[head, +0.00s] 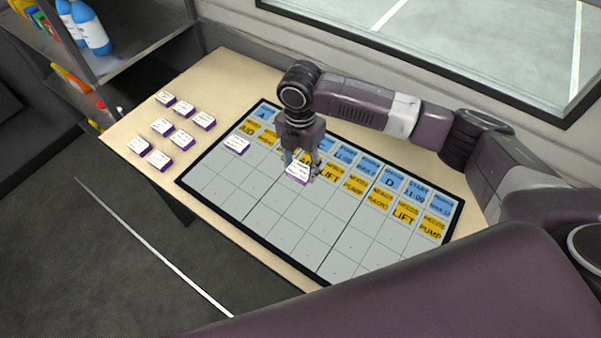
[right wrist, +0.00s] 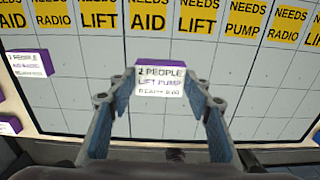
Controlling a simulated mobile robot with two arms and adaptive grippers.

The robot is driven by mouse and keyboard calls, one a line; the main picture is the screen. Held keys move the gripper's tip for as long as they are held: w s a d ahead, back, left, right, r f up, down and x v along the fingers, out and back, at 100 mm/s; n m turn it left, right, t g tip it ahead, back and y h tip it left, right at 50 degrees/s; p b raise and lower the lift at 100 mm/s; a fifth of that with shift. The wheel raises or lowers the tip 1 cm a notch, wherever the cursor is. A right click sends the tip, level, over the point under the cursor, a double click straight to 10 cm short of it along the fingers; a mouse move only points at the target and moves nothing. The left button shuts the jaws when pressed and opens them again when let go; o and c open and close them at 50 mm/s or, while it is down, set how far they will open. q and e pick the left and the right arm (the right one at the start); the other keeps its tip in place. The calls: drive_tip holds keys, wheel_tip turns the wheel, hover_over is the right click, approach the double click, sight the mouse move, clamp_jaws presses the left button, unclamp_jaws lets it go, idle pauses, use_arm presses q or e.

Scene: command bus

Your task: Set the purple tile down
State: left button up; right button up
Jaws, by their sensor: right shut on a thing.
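The purple tile (right wrist: 160,84) has a white face reading "2 PEOPLE LIFT PUMP" and a purple edge. My right gripper (right wrist: 160,100) is shut on it, with one blue finger on each side. In the head view the same tile (head: 298,171) is between the fingertips of my right gripper (head: 301,166), over the grey gridded board (head: 215,187), just in front of the yellow label row. I cannot tell whether the tile touches the board. My left gripper is not in view.
Another purple-edged tile (head: 237,145) lies on the board to the left. Several similar tiles (head: 162,127) lie on the wooden table (head: 225,75) left of the board. Blue and yellow labels line the board's far side. Its near cells are empty. A shelf with bottles (head: 93,32) stands at the back left.

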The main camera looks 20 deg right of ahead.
sight(301, 170)
drive_tip(key=shift+f, duration=2.1)
drive_tip(key=shift+f, duration=0.1)
drive_tip(key=o, duration=1.2)
drive_tip(key=shift+c, duration=0.2)
wheel_tip(301, 170, up, 12)
drive_tip(key=shift+r+b, duration=0.15)
drive_tip(key=shift+b, duration=0.8)
